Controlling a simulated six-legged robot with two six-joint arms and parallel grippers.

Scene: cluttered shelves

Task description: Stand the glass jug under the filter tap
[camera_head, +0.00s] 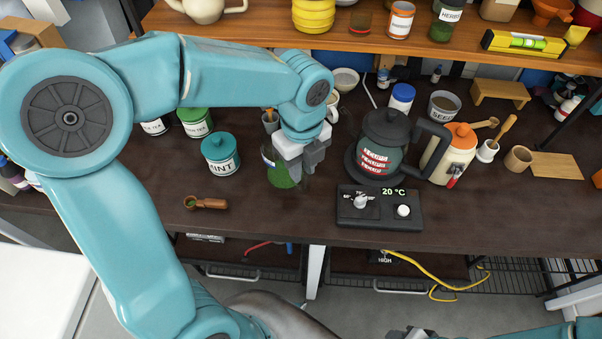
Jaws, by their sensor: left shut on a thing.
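My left gripper (296,172) points down over the counter and is shut on a green jar (279,177), whose upper part the fingers and wrist hide. To its right stands a dark-lidded glass jug (376,160) with a black handle and red-and-white marks. It is apart from the gripper. A cream container with an orange lid (449,153) and a small red tap (454,176) low on its front stands right of the jug. I cannot tell if this is the filter tap. Part of my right gripper (411,333) shows at the bottom edge; its fingers are unclear.
A black control panel (379,207) reading 20 °C sits before the jug. Cups and a wooden board (556,166) fill the right. A shelf (350,40) runs behind. The front-left counter is mostly bare.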

